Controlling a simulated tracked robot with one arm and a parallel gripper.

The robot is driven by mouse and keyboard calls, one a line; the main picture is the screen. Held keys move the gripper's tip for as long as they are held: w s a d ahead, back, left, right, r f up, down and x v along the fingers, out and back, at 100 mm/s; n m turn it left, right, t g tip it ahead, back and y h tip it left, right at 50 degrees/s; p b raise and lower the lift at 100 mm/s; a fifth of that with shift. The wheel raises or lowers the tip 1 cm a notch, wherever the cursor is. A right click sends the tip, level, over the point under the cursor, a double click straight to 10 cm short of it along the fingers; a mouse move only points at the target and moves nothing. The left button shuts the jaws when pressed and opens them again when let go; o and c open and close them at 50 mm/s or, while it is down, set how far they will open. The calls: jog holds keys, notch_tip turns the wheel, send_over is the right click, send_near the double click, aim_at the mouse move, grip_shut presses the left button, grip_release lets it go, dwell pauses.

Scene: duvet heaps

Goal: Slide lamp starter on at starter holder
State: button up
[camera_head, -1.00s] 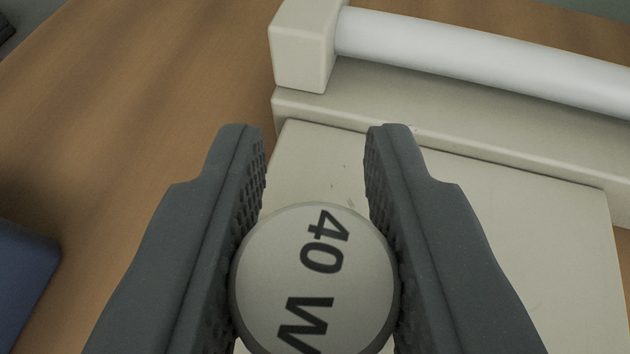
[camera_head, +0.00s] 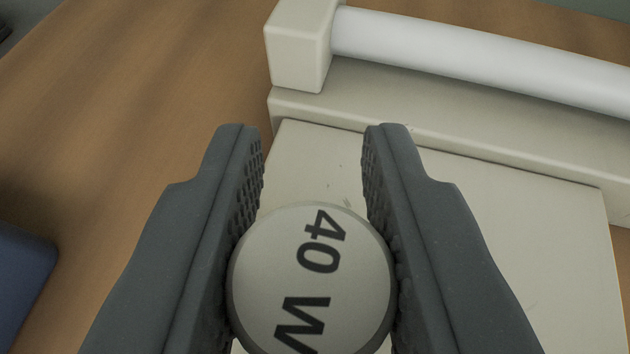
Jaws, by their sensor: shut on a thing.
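The lamp starter (camera_head: 270,290) is a round, pale grey cap with "40 W" in dark print on its end face. My gripper (camera_head: 312,140) is shut on it, with a dark grey ridged finger on each side. The starter sits low in the view, between the fingers and back from their tips. Below and beyond it lies a cream lamp fitting (camera_head: 500,220) with a flat plate. I cannot make out the starter holder; the starter and fingers cover part of the fitting.
A white tube (camera_head: 480,55) runs along the fitting's far side from a cream end block (camera_head: 300,50). A blue object (camera_head: 22,280) stands at the left edge, and a dark thing shows in the top left corner.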

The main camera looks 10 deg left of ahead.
aim_at(311, 255)
jog(key=shift+f+b, duration=0.75)
jog(key=shift+f, duration=0.75)
jog(key=o, duration=1)
jog(key=shift+o, duration=0.2)
jog(key=p+v, duration=0.1)
jog(key=v, duration=1.2)
jog(key=shift+s+p, duration=0.4)
jog(key=shift+r, duration=0.1)
